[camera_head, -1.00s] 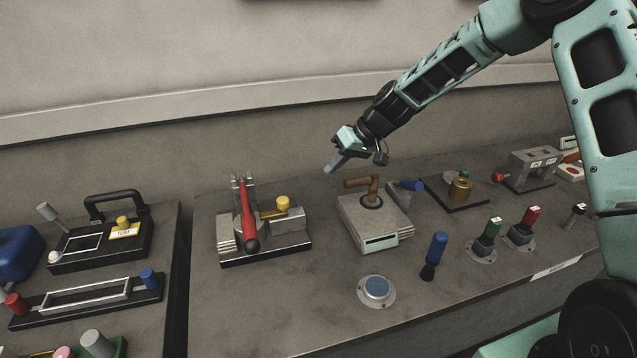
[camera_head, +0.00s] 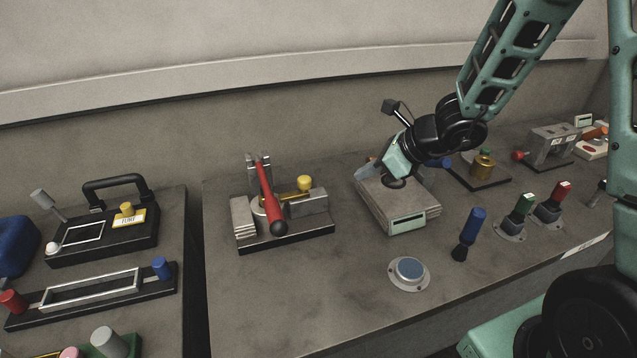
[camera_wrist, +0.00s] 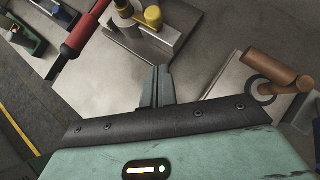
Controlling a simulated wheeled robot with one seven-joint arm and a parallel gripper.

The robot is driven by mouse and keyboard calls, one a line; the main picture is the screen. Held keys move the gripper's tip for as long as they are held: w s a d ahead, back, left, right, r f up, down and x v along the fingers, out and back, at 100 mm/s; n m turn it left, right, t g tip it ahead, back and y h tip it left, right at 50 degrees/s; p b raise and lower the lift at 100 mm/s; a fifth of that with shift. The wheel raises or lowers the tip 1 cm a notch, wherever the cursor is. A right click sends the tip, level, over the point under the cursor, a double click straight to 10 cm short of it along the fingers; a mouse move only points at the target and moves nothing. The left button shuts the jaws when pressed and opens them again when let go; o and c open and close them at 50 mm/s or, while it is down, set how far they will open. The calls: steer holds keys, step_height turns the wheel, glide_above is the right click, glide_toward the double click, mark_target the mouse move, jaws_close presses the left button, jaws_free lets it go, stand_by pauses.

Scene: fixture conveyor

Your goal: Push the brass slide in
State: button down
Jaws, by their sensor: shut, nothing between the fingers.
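The brass slide (camera_head: 287,195) is a thin brass bar with a yellow knob (camera_head: 304,183), set in a grey block on a black-based fixture (camera_head: 285,240). A red lever (camera_head: 268,195) stands in front of its left end. My gripper (camera_head: 364,173) is shut and empty, right of the slide, apart from it and above the left edge of a grey box. In the wrist view my shut fingers (camera_wrist: 157,72) point toward the fixture, with the yellow knob (camera_wrist: 153,17) just beyond the tips. The red lever hides part of the bar.
The grey box (camera_head: 400,214) with a brown handle (camera_wrist: 270,68) is close beside my gripper. A blue button (camera_head: 409,268) and a blue-handled lever (camera_head: 469,234) are in front. Other fixtures stand left and right. Bare bench lies between fixture and button.

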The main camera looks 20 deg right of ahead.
mark_target(310, 184)
steer(key=x, duration=0.3)
steer(key=r+p+x, duration=0.1)
steer(key=x, duration=0.3)
steer(key=w+a+p+x, duration=0.1)
steer(key=x, duration=0.2)
steer(key=shift+w+a, duration=0.2)
steer(key=shift+a, duration=0.05)
steer(key=shift+w+a+f, duration=0.15)
steer(key=shift+w+a, duration=0.2)
steer(key=shift+w, duration=0.05)
steer(key=shift+w+a+f+b, duration=0.1)
steer(key=shift+w+a+b, duration=0.25)
steer(key=shift+b, duration=0.55)
steer(key=shift+a+r, duration=0.15)
steer(key=shift+r, duration=0.05)
